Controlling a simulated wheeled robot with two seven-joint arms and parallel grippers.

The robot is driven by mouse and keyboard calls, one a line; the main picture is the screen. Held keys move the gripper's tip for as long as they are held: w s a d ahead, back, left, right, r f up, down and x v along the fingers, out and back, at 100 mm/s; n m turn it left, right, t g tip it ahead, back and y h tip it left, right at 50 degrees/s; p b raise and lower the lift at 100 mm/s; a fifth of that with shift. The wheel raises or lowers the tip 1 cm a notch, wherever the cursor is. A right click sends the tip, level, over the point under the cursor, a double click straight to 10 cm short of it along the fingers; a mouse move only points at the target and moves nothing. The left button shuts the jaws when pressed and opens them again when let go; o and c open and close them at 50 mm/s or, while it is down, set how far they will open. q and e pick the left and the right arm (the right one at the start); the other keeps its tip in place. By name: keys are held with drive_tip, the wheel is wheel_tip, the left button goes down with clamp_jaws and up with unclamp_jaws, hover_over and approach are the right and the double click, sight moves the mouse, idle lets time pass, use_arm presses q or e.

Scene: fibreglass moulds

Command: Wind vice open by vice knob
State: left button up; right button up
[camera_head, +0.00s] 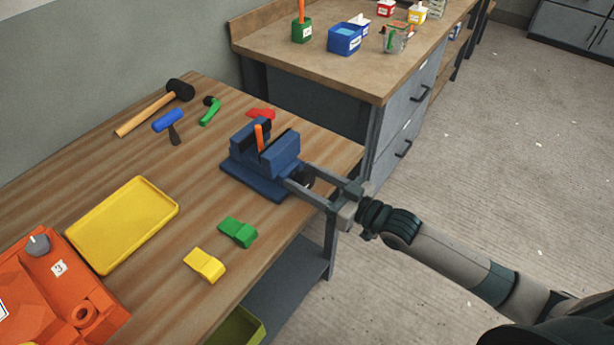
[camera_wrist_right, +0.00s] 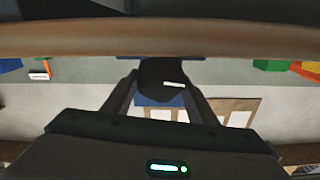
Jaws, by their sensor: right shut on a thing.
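The blue vice (camera_head: 262,158) stands on the wooden bench near its right edge. An orange piece (camera_head: 259,138) stands upright between its jaws. The dark vice knob (camera_head: 308,177) is on the vice's right side, facing me. My right gripper (camera_head: 301,180) is shut on the knob, with one finger on each side of it. In the right wrist view the knob (camera_wrist_right: 162,80) shows as a dark round shape with a small white mark, between the two fingers. The knob's far side and the screw behind it are hidden. My left gripper is in neither view.
The wooden bench (camera_head: 203,190) also holds a yellow tray (camera_head: 122,224), an orange mould (camera_head: 58,290), green (camera_head: 238,232) and yellow (camera_head: 204,265) blocks, a mallet (camera_head: 155,107) and small tools. A second bench (camera_head: 350,71) with containers stands behind. Open floor lies to the right.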

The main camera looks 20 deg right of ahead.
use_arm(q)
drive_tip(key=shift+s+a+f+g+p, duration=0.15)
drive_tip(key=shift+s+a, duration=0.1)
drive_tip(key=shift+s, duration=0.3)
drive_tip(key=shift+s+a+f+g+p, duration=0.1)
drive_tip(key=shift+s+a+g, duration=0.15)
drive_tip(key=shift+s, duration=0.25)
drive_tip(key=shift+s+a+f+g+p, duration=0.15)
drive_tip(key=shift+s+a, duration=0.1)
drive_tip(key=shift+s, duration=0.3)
use_arm(e)
drive_tip(key=shift+s+a+n, duration=0.1)
drive_tip(key=shift+a+n, duration=0.05)
drive_tip(key=shift+n, duration=1.65)
drive_tip(key=o, duration=0.8)
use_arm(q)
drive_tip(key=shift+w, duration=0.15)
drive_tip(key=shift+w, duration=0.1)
